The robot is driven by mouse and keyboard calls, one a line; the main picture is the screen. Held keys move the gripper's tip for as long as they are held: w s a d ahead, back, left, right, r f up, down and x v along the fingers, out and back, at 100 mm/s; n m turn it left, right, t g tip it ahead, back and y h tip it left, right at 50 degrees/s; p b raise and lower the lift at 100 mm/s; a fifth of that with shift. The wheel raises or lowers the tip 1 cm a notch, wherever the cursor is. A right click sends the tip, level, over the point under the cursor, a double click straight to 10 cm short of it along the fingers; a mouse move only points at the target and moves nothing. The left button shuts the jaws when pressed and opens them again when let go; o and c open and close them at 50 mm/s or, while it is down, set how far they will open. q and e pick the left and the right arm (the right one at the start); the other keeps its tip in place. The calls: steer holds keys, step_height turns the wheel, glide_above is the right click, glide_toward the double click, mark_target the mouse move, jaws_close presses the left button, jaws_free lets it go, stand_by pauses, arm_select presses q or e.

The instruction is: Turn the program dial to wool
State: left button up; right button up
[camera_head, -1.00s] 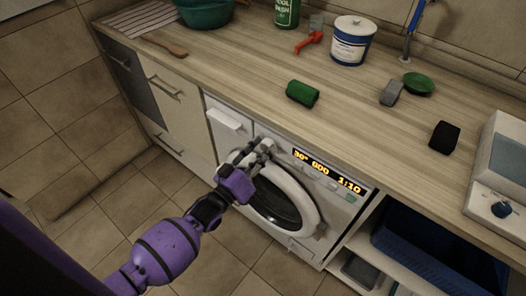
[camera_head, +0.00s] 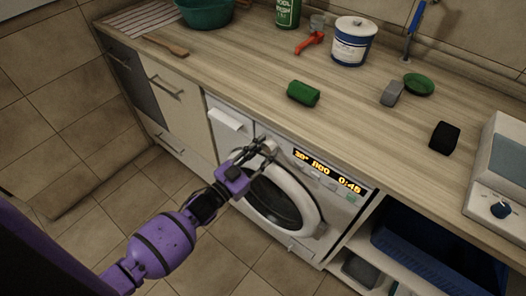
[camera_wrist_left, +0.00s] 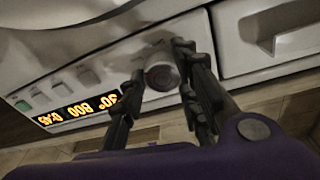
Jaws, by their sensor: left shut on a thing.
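My left gripper (camera_head: 262,149) reaches up to the panel, just left of the display. In the left wrist view its two dark fingers (camera_wrist_left: 158,66) stand on either side of the dial, shut on it. In the head view the fingers partly hide the dial. The orange display (camera_head: 327,171) shows 30° and 0:45; the middle number is blurred there but looks like 800 in the left wrist view. No wool mark is legible. My right gripper is not in view.
The round door (camera_head: 285,203) lies just below the dial. The worktop (camera_head: 240,75) overhangs above, with a green roll (camera_head: 303,93), a white-blue tub (camera_head: 352,42) and a black block (camera_head: 444,138). A detergent drawer (camera_head: 227,118) is left of the dial.

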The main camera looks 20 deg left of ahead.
arm_select(q)
steer(key=shift+d+r+m, duration=0.3)
steer(key=shift+d, duration=0.05)
steer(key=o, duration=1)
steer(key=shift+o, duration=0.2)
steer(key=shift+a+f, duration=0.1)
steer(key=shift+f, duration=0.1)
steer(key=v, duration=1.2)
steer(key=shift+s, duration=0.1)
